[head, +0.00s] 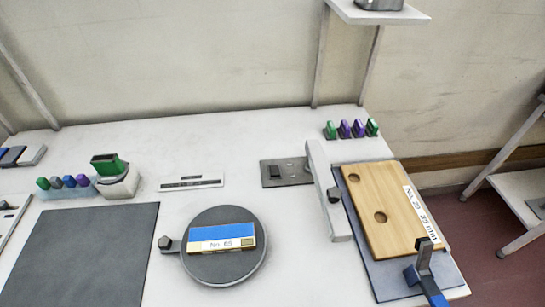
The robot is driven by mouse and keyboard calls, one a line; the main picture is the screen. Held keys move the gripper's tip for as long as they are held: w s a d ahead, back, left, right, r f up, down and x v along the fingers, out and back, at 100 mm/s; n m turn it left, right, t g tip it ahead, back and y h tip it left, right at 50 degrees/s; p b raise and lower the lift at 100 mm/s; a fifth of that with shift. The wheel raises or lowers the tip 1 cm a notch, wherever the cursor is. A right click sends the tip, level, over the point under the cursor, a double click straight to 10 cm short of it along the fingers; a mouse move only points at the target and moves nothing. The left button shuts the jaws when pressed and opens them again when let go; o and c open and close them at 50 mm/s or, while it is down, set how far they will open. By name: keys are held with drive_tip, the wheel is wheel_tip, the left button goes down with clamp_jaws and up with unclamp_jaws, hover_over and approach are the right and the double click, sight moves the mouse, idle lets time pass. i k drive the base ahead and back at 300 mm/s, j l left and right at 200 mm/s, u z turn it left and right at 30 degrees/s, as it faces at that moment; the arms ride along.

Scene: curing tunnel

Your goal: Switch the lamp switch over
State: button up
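A dark grey plate (297,180) lies flat on the white table behind the round turntable, left of a white upright bar. A small dark switch-like part (288,170) is on it, probably the lamp switch. It is too small to tell which way it is set. Nothing touches the switch. My gripper is not clearly in view.
A round dark turntable (225,267) carries a blue-and-tan block labelled No. 65 (222,233). The white bar (327,190) stands close right of the plate. Beyond it lies a wooden board (385,200). A blue-handled part (430,285) is at its near corner. A grey mat (85,255) lies left.

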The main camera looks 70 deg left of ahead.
sight(274, 170)
drive_tip(key=u, duration=1.3)
